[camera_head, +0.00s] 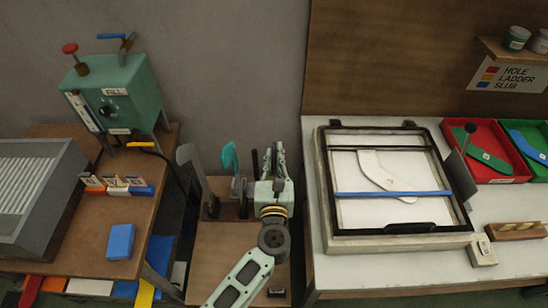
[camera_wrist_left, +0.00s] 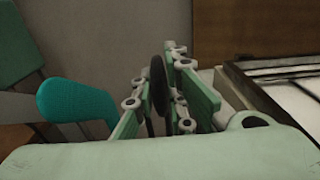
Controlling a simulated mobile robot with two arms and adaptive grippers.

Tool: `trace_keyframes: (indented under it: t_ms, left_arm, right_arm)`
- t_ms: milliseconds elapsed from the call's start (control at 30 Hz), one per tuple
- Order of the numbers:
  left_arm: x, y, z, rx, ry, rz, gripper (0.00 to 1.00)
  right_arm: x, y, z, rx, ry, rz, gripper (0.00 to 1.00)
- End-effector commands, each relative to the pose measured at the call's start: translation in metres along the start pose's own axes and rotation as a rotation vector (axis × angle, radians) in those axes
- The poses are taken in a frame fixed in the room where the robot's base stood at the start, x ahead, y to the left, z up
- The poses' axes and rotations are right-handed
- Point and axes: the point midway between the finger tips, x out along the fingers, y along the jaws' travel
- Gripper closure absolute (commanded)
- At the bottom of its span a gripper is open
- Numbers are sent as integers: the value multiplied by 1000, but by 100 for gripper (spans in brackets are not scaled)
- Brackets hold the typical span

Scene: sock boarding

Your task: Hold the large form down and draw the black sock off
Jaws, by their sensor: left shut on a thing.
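My left gripper (camera_head: 276,157) is above the small brown stand (camera_head: 240,270). In the left wrist view its linked fingers (camera_wrist_left: 160,90) are closed around a thin, upright black thing (camera_wrist_left: 158,85), which looks like the black sock. Whether a form is inside it is hidden. A teal sock-shaped piece (camera_head: 230,157) stands upright left of the gripper; it also shows in the left wrist view (camera_wrist_left: 75,98), apart from the fingers. A grey upright form (camera_head: 189,165) stands further left. My right gripper is in neither view.
A framed light box (camera_head: 465,240) with a white sock shape (camera_head: 385,177) and a blue bar (camera_head: 393,194) lies on the right table. Red (camera_head: 481,127) and green bins stand beyond it. At left are a green machine (camera_head: 125,90) and a blue block (camera_head: 121,241).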

Motion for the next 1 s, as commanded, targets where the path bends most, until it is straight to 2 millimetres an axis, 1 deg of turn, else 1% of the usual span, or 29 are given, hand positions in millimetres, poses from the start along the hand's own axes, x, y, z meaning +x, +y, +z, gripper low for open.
trace_keyframes:
  t_ms: [267, 300, 500, 833, 933, 1000]
  left_arm:
    - [0, 0, 0, 0, 0, 0, 100]
    - [0, 0, 0, 0, 0, 0, 85]
    - [0, 0, 0, 0, 0, 0, 68]
    - [-2, 0, 0, 0, 1, 0, 66]
    - [-10, 0, -2, 0, 2, -1, 66]
    - [-20, 0, -2, -1, 3, -1, 66]
  right_arm:
    - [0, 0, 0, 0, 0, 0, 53]
    - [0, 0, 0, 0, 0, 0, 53]
    - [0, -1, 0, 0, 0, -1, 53]
    - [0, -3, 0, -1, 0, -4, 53]
    - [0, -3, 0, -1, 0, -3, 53]
    - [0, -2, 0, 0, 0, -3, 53]
